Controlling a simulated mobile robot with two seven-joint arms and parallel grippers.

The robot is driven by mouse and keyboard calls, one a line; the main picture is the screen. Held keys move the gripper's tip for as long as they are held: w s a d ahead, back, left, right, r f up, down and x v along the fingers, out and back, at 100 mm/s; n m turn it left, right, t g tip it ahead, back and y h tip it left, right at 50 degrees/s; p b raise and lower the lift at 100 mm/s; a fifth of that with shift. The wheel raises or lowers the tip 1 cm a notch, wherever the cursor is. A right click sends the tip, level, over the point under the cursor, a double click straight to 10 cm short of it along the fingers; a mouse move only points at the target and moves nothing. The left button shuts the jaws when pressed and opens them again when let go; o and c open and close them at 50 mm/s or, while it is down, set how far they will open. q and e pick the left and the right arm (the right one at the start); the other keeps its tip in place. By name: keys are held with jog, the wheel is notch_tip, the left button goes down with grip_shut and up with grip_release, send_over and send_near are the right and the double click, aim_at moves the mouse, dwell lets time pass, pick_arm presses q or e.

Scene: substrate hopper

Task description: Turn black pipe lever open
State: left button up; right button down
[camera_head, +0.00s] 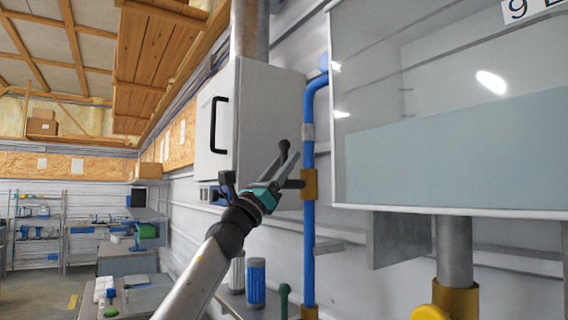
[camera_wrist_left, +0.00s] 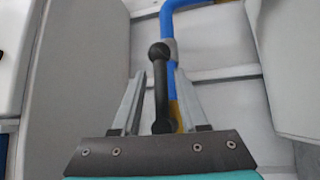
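The black pipe lever (camera_head: 284,149) has a round knob and stands on the blue pipe (camera_head: 309,130) at a brass-coloured fitting (camera_head: 309,184). In the left wrist view the lever (camera_wrist_left: 160,92) points up, with its ball end on top. My left gripper (camera_head: 286,167) reaches up to the lever from the lower left. In the left wrist view its two fingers (camera_wrist_left: 159,77) are apart, one on each side of the lever, with a gap visible on both sides. The lever's lower end is partly hidden behind the gripper. My right gripper is not in view.
A grey wall cabinet (camera_head: 268,110) with a black handle is just left of the pipe. A large clear tank (camera_head: 450,150) is on the right. A green lever (camera_head: 284,298) and blue cylinder (camera_head: 256,283) are below. A yellow part (camera_head: 430,313) is lower right.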

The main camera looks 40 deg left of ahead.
pick_arm(q)
jog(key=shift+o, duration=0.2)
jog(key=shift+s+f, duration=0.1)
jog(key=b+v, duration=0.7)
jog(key=v, duration=0.8)
jog(key=shift+b, duration=0.3)
jog(key=shift+s, duration=0.1)
